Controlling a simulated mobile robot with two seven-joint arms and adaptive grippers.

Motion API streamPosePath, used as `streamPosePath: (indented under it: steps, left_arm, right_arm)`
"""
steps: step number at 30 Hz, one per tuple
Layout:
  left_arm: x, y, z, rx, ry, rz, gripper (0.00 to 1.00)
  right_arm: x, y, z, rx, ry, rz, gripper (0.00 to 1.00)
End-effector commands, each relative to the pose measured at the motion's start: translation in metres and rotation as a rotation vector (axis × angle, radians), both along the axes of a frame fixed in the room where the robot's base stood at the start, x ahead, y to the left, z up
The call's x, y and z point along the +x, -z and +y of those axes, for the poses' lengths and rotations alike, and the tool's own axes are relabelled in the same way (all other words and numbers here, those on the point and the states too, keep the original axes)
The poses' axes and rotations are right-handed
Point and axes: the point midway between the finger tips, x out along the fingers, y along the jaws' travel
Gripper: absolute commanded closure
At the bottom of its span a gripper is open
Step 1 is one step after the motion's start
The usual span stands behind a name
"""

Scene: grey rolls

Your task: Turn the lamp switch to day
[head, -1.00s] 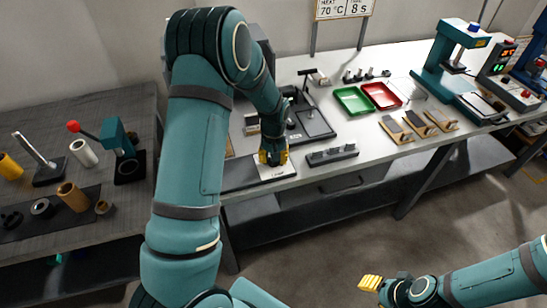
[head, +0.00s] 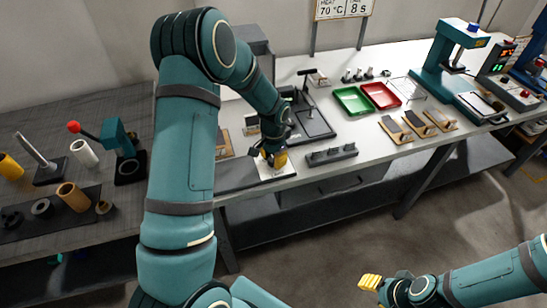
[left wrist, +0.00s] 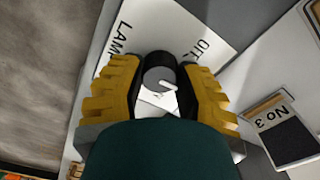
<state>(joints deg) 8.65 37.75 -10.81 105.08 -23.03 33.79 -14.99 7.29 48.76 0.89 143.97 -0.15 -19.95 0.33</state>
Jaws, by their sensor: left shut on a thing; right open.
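The lamp switch is a round dark knob (left wrist: 159,78) with a grey top and a white pointer mark. It stands on a white plate (left wrist: 207,28) lettered "LAMP" and "OFF" in the left wrist view. Lettering for day cannot be seen. My left gripper (left wrist: 160,88) is shut on the knob, with a yellow finger on each side. In the head view my left gripper (head: 275,158) is down at the plate (head: 280,174) near the bench's front edge, and hides the knob. My right gripper (head: 370,283) is open and empty, in front of the bench over the floor.
A grey rack (head: 332,155) stands right of the plate. Green (head: 352,101) and red (head: 380,95) trays and wooden holders (head: 395,130) lie farther right. A dark fixture (head: 312,122) is behind the gripper. A teal press (head: 450,60) stands at the far right.

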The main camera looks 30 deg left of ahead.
Motion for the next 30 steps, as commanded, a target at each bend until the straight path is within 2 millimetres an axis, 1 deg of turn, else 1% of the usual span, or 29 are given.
streamPosePath:
  steps: [6, 19, 20, 21, 22, 30]
  left_arm:
    - [-0.0015, 0.0017, -0.0005, -0.002, 0.041, 0.005, 1.0]
    - [-0.0017, 0.002, -0.0006, -0.002, 0.046, 0.005, 1.0]
    - [-0.0017, 0.002, -0.0006, -0.001, 0.046, 0.006, 0.53]
    - [-0.0017, 0.0019, -0.0006, -0.002, 0.046, 0.005, 0.39]
    - [-0.0015, 0.0018, -0.0006, -0.002, 0.046, 0.005, 0.32]
    - [-0.0006, 0.0007, -0.0002, 0.0, 0.045, 0.002, 0.32]
  right_arm:
    - [-0.0002, -0.0003, 0.0, 0.0, 0.0, 0.0, 0.53]
    - [-0.0001, -0.0003, 0.0, 0.0, 0.0, 0.0, 0.53]
    - [-0.0001, -0.0003, 0.0, 0.0, 0.0, 0.0, 0.53]
    - [-0.0001, -0.0003, 0.0, 0.0, 0.0, 0.0, 0.53]
    - [-0.0001, -0.0002, 0.0, 0.0, 0.0, 0.0, 0.53]
    - [-0.0001, -0.0004, 0.0001, 0.0, 0.0, 0.0, 0.53]
